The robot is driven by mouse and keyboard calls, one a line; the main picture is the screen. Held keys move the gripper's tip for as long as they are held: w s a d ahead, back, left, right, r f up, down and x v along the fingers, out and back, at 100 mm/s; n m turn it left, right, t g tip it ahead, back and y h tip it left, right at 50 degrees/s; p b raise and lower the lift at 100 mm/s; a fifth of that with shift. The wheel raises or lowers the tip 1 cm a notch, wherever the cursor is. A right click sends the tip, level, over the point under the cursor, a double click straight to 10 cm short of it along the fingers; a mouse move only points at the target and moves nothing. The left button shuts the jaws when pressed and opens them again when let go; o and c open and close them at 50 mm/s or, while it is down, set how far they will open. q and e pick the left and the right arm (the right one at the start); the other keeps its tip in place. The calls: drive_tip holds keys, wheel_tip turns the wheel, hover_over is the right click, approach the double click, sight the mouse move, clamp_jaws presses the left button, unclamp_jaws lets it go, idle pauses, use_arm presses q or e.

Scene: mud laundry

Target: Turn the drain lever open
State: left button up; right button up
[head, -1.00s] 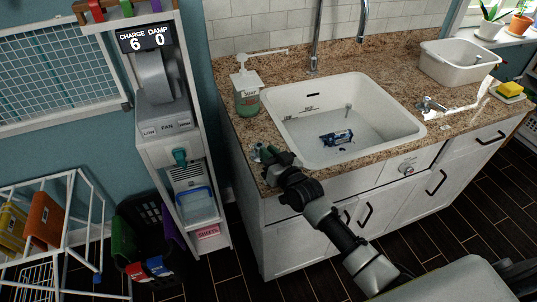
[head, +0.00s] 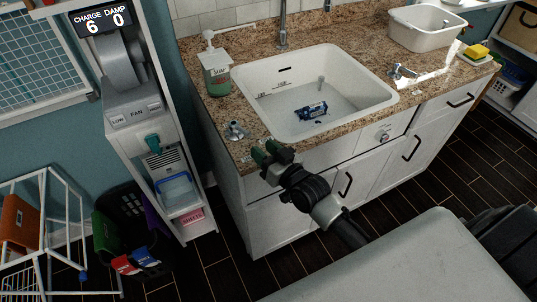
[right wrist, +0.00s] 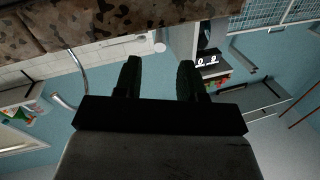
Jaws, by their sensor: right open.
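My right gripper (head: 272,150) is open and empty beside the counter's front edge, left of the sink basin. In the right wrist view its two dark green fingers (right wrist: 160,78) stand apart with nothing between them. A small chrome fitting (head: 236,131) sits on the counter just behind and left of the fingertips, apart from them. A round metal knob (head: 384,137) sits on the cabinet front below the basin. A thin upright metal piece (head: 321,84) stands inside the sink (head: 345,98). I cannot tell for sure which is the drain lever. My left gripper is out of view.
A blue object (head: 311,112) lies in the basin. A soap bottle (head: 216,74), another chrome fitting (head: 402,71), a white tub (head: 427,27) and a yellow sponge (head: 476,51) are on the counter (head: 350,35). A fan tower (head: 150,110) stands left of the cabinet.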

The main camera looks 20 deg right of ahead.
drive_tip(key=shift+v, duration=0.85)
